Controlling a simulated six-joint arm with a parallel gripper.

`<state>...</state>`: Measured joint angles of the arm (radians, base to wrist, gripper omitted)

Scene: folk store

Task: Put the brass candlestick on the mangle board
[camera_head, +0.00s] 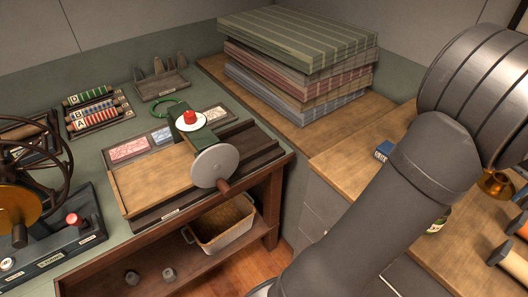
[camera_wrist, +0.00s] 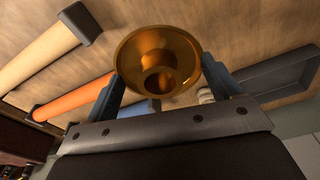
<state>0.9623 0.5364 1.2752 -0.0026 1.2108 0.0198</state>
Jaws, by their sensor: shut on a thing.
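The brass candlestick (camera_wrist: 158,48) is in the wrist view, its round flared cup facing the camera. My gripper (camera_wrist: 162,88) has one blue finger on each side of it and is shut on it. In the head view a piece of brass (camera_head: 495,184) shows at the right edge, past my arm; the fingers are hidden there. I cannot tell for sure which thing is the mangle board. A flat light-wood board (camera_head: 150,188) lies on the green bench, beside a grey disc with a handle.
Folded striped textiles (camera_head: 300,50) are stacked on the wooden top at the back. An orange roll (camera_wrist: 75,97) and a cream roll (camera_wrist: 42,52) lie near the candlestick. A wheeled machine (camera_head: 30,180) stands at the left. A basket (camera_head: 222,228) sits on the shelf below.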

